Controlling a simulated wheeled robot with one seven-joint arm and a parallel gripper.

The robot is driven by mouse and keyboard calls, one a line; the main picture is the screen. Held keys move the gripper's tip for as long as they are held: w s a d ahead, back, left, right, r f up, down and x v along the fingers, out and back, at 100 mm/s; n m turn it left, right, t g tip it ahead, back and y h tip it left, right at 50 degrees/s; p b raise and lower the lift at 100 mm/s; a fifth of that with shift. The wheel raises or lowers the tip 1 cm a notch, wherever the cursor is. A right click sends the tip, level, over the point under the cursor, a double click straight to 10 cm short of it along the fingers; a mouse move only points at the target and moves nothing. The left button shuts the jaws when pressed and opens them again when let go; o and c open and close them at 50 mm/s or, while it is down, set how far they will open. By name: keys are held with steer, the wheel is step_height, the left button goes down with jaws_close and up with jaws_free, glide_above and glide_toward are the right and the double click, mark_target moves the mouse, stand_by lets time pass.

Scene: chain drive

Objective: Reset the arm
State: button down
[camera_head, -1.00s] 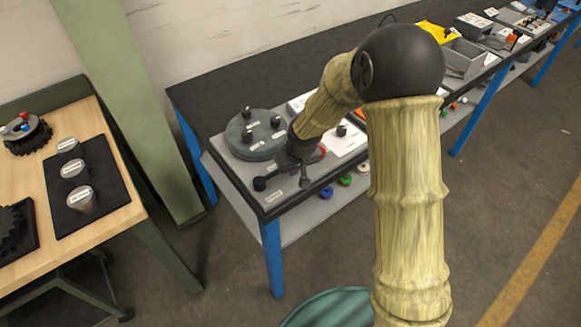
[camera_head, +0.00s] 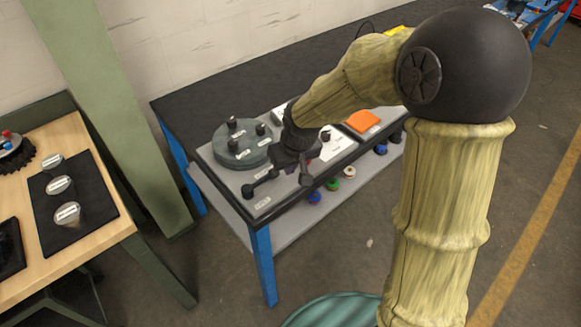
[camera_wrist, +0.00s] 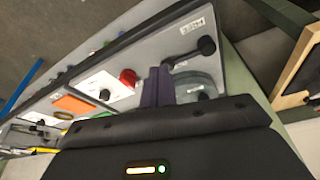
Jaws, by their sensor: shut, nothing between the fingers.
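My gripper (camera_head: 304,178) is at the end of my bent arm, over the front of the grey board on the dark-topped bench (camera_head: 210,96). In the wrist view its two dark fingers (camera_wrist: 158,85) are together with nothing between them. The grey round plate (camera_head: 232,150) with black knobs lies just left of my gripper in the head view. It also shows partly behind the fingers in the wrist view (camera_wrist: 192,88). A black knob (camera_wrist: 207,45) stands near a white label. My wrist hides part of the board.
A white sheet (camera_head: 338,146) and an orange piece (camera_head: 362,121) lie right of my gripper. Coloured round parts, including a green one (camera_head: 333,184), sit on the lower shelf. A wooden table (camera_head: 112,221) with labelled cylinders stands left, beside a green post (camera_head: 120,110). Floor at the right is open.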

steer(key=shift+d, duration=0.1)
steer(key=s+d+r+m+h+p, duration=0.1)
steer(key=s+d+m, duration=0.4)
steer(key=s+d, duration=0.8)
steer(key=d+r+p, duration=0.1)
steer(key=d, duration=0.1)
steer(key=shift+d, duration=0.35)
steer(key=shift+r, duration=0.1)
stand_by(0.4)
stand_by(0.7)
